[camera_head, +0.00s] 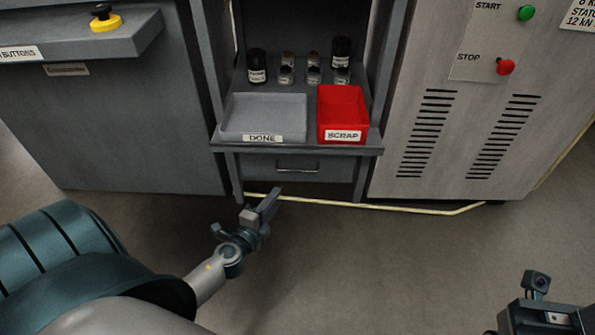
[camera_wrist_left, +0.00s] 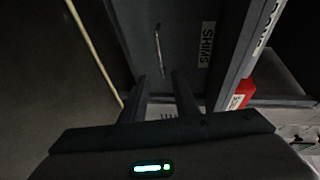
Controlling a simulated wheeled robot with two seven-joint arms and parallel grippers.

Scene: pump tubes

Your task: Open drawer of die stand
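The grey die stand (camera_head: 230,149) stands at the back centre in the head view. Its drawer (camera_head: 262,168) is under the top and looks shut, with a bar handle (camera_head: 297,169) on its front. In the left wrist view the handle (camera_wrist_left: 158,50) lies beyond the fingertips, beside a SHIMS label (camera_wrist_left: 206,46). My left gripper (camera_head: 262,204) is in front of and below the drawer, toward its left side. In the left wrist view its fingers (camera_wrist_left: 161,77) are apart with nothing between them. My right gripper (camera_head: 545,315) shows only partly at the bottom right; its fingers are unclear.
A grey DONE tray (camera_head: 263,112) and a red SCRAP bin (camera_head: 342,110) sit on the stand, with several jars behind. A grey cabinet (camera_head: 120,130) stands left, a vented machine (camera_head: 460,130) right. The floor in front is clear.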

